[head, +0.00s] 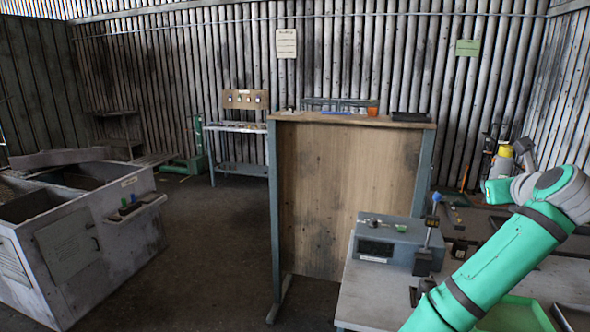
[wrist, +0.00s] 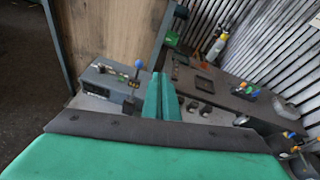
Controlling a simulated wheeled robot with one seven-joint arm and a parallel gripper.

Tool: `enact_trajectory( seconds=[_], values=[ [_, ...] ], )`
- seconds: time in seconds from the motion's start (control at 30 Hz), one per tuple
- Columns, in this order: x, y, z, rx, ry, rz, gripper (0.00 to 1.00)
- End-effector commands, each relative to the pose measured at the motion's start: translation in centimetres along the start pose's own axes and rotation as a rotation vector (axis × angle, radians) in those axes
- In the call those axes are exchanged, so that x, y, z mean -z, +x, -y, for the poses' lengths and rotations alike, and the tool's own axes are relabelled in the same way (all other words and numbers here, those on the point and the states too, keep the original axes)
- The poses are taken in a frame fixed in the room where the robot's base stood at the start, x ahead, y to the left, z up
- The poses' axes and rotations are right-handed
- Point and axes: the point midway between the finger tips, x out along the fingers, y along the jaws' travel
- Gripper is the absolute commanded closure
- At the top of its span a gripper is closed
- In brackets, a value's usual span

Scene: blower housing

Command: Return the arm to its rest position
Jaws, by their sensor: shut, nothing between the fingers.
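My arm (head: 505,255), green with dark bands, rises from the lower right in the head view to a grey joint, then bends back left above the grey workbench. My gripper (wrist: 161,98) shows in the wrist view as two green fingers side by side, shut and empty. It points over the bench and appears apart from everything on it. In the head view I cannot make out the fingertips.
A grey box with a blue-topped lever (head: 432,222) stands on the bench (head: 362,292), left of my arm. A tall wooden panel (head: 345,195) stands behind it. The floor (head: 215,240) at left is clear.

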Motion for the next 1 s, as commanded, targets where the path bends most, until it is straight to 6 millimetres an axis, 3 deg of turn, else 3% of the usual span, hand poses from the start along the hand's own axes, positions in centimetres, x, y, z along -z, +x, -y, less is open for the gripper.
enact_trajectory(
  seconds=[0.37, 0.57, 0.8, 1.0],
  values=[
    [5.7, 3.1, -1.2, 0.052, -0.14, -0.04, 1.0],
    [10.3, 5.1, -2.5, 0.089, -0.265, -0.071, 1.0],
    [19.0, 7.7, -5.8, 0.14, -0.528, -0.126, 1.0],
    [26.3, 8.5, -8.9, 0.168, -0.772, -0.167, 1.0]
  ],
)
